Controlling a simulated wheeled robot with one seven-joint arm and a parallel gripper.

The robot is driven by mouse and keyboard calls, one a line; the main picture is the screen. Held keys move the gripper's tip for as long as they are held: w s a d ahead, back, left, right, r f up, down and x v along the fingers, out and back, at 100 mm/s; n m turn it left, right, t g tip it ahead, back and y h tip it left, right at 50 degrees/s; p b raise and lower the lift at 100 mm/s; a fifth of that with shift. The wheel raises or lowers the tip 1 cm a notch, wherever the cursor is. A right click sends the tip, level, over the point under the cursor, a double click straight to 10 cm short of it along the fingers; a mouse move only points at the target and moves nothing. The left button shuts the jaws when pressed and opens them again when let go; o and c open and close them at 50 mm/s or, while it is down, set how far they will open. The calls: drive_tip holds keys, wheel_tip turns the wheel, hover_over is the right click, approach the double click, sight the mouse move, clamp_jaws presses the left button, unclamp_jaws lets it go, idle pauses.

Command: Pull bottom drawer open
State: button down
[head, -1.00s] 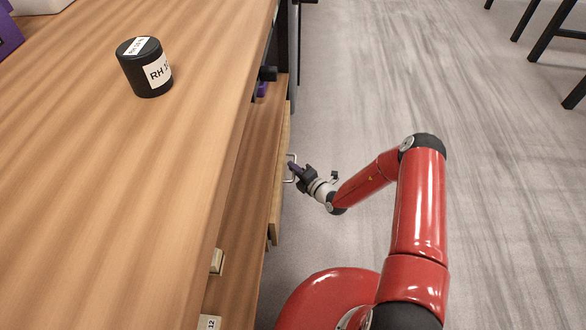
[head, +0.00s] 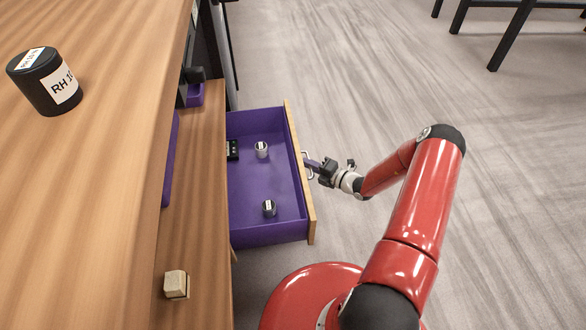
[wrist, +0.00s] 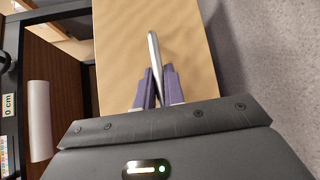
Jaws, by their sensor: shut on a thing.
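The drawer (head: 258,233) is pulled well out from under the wooden bench and shows its purple inside. Its wooden front (head: 299,180) carries a metal bar handle (head: 307,162). My gripper (head: 312,164) is at that handle, outside the drawer front. In the wrist view the purple fingertips (wrist: 157,88) are shut on the metal handle (wrist: 154,55), one on each side, in front of the wooden drawer front (wrist: 190,45).
A black jar labelled RH (head: 45,82) stands on the bench top (head: 100,180). A small beige block (head: 176,284) sits on the lower wooden surface (head: 195,210). Open grey floor (head: 350,70) lies to the right, with dark table legs (head: 510,35) at the top right.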

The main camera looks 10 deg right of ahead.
drive_tip(key=shift+s+d, duration=0.1)
drive_tip(key=shift+d, duration=1.35)
drive_tip(key=c, duration=1.5)
unclamp_jaws()
drive_tip(key=v, duration=0.7)
drive_tip(key=shift+s+d, duration=0.25)
drive_tip(key=shift+s, duration=0.05)
